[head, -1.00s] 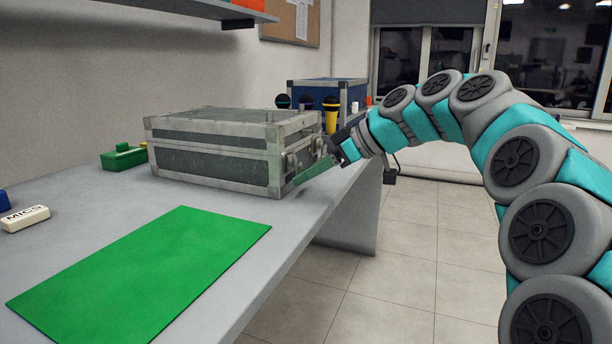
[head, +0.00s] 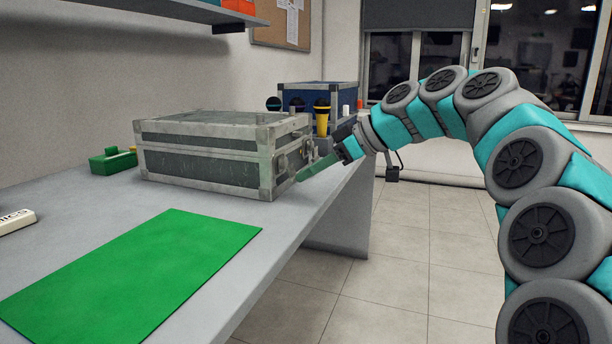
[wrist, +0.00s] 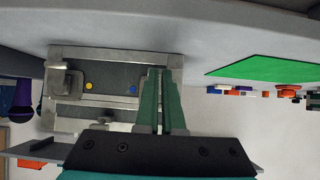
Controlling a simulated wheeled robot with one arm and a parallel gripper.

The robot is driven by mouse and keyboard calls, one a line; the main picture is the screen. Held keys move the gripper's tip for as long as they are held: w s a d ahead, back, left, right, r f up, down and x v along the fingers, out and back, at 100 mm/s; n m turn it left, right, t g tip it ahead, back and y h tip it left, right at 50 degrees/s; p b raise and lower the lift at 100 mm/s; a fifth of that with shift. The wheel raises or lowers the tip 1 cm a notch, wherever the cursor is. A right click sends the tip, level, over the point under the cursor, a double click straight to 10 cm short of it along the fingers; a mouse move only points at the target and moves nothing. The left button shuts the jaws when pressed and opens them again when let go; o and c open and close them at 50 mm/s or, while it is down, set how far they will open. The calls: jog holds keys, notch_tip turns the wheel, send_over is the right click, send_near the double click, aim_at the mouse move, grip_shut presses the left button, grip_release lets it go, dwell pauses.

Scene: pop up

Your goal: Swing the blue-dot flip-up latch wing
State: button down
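A grey metal-edged case (head: 205,160) stands on the table. In the wrist view its end panel carries a yellow dot (wrist: 88,88) and a blue dot (wrist: 133,89). A grey latch wing (wrist: 66,84) shows beside the yellow dot. The wing by the blue dot cannot be made out; my fingers cover the area just right of that dot. My gripper (wrist: 160,72) has its green fingers close together, tips at the case end. In the head view my gripper (head: 302,176) is at the case's right end. Whether the tips touch the panel is unclear.
A green mat (head: 140,265) lies on the table in front of the case. A green block (head: 113,162) is left of it. Microphones, one yellow (head: 321,118), and a blue case (head: 340,97) stand behind. The table's right edge is near my gripper, with open floor beyond.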

jog(key=shift+s+d+r, duration=0.1)
jog(key=shift+d+r, duration=0.05)
jog(key=shift+d, duration=0.25)
jog(key=c, duration=1.1)
grip_release()
